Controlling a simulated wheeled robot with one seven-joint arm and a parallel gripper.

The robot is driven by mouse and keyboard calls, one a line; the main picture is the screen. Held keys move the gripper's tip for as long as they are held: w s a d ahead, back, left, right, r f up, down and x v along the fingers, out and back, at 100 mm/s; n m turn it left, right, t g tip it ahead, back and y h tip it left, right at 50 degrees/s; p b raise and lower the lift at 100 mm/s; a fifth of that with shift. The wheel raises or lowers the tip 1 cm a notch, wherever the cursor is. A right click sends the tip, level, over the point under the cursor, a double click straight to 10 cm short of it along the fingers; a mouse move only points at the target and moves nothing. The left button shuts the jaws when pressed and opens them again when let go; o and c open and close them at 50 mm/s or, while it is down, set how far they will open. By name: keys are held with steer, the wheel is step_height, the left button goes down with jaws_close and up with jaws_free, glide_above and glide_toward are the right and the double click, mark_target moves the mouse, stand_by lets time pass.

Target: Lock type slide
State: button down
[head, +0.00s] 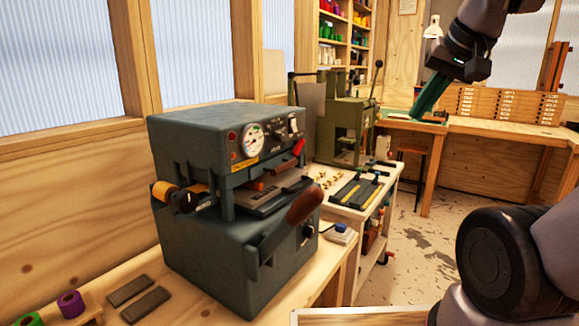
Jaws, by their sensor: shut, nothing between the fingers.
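The dark grey-blue press (225,180) stands on the wooden bench at the left in the head view. In its open front, a flat grey metal slide (268,198) shows under the heated head; I take this to be the type slide, and cannot tell whether it is locked. A large lever with a brown grip (305,205) is at the front right. My gripper (418,112) hangs at the upper right, shut and empty, pointing down and left, well apart from the press.
An orange foil roll (163,190) sticks out at the press's left side. Two dark bars (145,304) and a purple roll (71,304) lie on the near bench. A white cart (352,220) bears a green press (347,130). Open floor lies right of the cart.

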steer(key=c, duration=1.1)
jaws_free()
steer(key=shift+s+f, duration=0.1)
steer(key=shift+s, duration=0.25)
steer(key=o, duration=0.3)
steer(key=shift+a+f+m, duration=0.2)
steer(key=shift+f+m, duration=0.1)
steer(key=shift+m, duration=0.2)
steer(key=shift+o, duration=0.2)
steer(key=w+a+f+m+g+y, duration=0.3)
steer(key=a+f+m+g+y, duration=0.25)
steer(key=a, duration=0.25)
steer(key=m+t+y, duration=0.8)
steer(key=m+t, duration=0.1)
steer(key=m, duration=1.6)
glide_toward(303, 144)
steer(key=shift+g+h, duration=0.25)
steer(key=x, duration=0.9)
steer(key=shift+w+r, duration=0.25)
steer(key=shift+r, duration=0.05)
